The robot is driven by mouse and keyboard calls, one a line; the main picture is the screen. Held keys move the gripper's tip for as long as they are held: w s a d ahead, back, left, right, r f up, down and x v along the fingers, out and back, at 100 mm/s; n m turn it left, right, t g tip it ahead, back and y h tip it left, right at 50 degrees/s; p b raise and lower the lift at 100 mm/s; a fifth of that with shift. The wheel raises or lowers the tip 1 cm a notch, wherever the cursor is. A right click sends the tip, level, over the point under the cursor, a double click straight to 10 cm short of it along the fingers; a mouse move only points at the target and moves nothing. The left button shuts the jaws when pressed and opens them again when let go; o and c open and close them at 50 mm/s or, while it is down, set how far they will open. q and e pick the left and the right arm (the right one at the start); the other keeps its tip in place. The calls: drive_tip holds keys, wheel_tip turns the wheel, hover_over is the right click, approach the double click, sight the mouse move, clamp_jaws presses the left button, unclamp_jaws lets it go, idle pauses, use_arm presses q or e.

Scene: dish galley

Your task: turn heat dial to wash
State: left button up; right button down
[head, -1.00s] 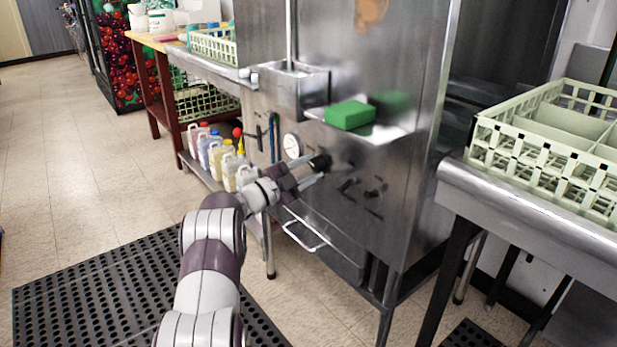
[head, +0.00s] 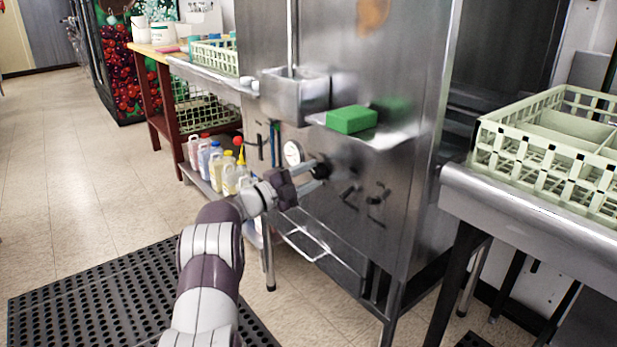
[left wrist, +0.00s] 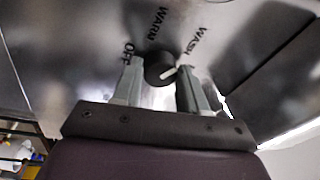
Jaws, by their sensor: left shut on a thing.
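The heat dial (head: 321,167) is a round black knob on the front of the steel machine. In the left wrist view the dial (left wrist: 158,66) has a white mark on its right side, pointing right and slightly up, on the side of the WASH label (left wrist: 197,39). The WARM label (left wrist: 158,22) is above the dial and the OFF label (left wrist: 128,50) is to its left. My left gripper (head: 313,171) is shut on the dial, one finger on each side in the left wrist view (left wrist: 161,76). My right gripper is not in view.
A green sponge (head: 351,119) lies on a small shelf above the dial. A round white gauge (head: 292,152) and black handles (head: 376,198) flank it. A pale rack (head: 545,150) stands on the right counter.

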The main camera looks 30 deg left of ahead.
use_arm(q)
drive_tip(key=o, duration=1.1)
drive_tip(key=shift+c, duration=0.2)
drive_tip(key=shift+s+a, duration=0.25)
drive_tip(key=shift+s, duration=0.15)
drive_tip(key=p+v, duration=0.3)
drive_tip(key=v, duration=0.8)
drive_tip(key=shift+s+f+p, duration=0.2)
drive_tip(key=shift+s+p, duration=0.1)
drive_tip(key=shift+s, duration=0.05)
drive_tip(key=shift+a, duration=0.15)
